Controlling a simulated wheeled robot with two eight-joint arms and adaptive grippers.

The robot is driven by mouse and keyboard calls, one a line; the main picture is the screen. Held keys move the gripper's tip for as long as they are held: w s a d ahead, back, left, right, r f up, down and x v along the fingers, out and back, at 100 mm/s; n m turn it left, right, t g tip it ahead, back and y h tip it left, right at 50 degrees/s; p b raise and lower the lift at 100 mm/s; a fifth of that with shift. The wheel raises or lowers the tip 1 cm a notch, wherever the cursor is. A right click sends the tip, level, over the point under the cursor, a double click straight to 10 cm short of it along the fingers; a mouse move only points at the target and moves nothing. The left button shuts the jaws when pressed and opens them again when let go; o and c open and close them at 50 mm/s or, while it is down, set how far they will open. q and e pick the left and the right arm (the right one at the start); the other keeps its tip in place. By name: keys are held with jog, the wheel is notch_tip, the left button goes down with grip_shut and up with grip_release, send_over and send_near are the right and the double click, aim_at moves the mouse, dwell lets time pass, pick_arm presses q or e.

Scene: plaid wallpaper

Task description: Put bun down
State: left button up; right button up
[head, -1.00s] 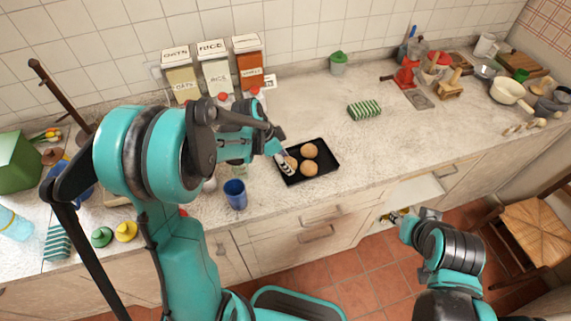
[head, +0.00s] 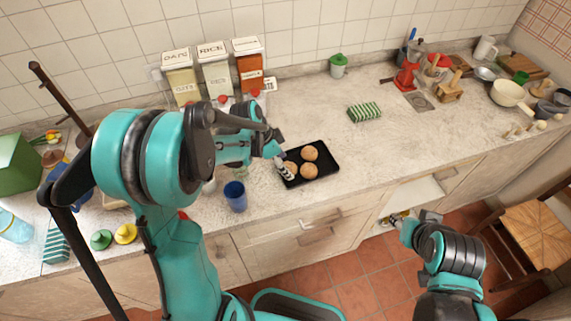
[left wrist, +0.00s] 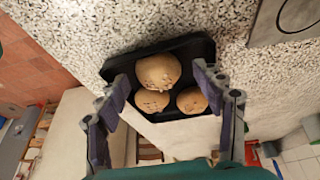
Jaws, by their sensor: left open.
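A black tray (head: 328,161) lies on the counter with three round brown buns in it. One bun (head: 309,153) is at the back, one bun (head: 308,170) at the front, and one bun (head: 291,167) at the left, partly hidden by my left gripper (head: 284,169). The left wrist view shows the tray (left wrist: 204,46) and the buns (left wrist: 158,72) beyond the two spread fingers of my left gripper (left wrist: 165,95). It is open at the tray's left side; contact with a bun is unclear. My right gripper (head: 393,219) is low, in front of the counter, too small to read.
A blue cup (head: 235,195) stands left of the tray. Labelled canisters (head: 215,70) stand against the wall behind. A green striped cloth (head: 364,111) lies behind and right. The counter right of the tray is clear.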

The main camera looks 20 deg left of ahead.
pick_arm(q)
jog(key=p+v, duration=0.3)
jog(key=v, duration=0.7)
jog(key=s+d+r+n+t+y, duration=0.1)
jog(key=s+r+n+t+y, duration=0.1)
jog(key=s+n, duration=0.3)
jog(key=s+d+r+n+t+y, duration=0.1)
jog(key=s+r+n+t+y, duration=0.1)
jog(key=s+n, duration=0.4)
jog(key=s+r+t, duration=0.1)
jog(key=s+r, duration=0.1)
jog(key=s, duration=0.1)
jog(key=shift+s+d, duration=0.3)
jog(key=shift+d, duration=0.05)
notch_tip(320, 180, down, 6)
jog(key=b, duration=0.6)
jog(key=shift+r, duration=0.1)
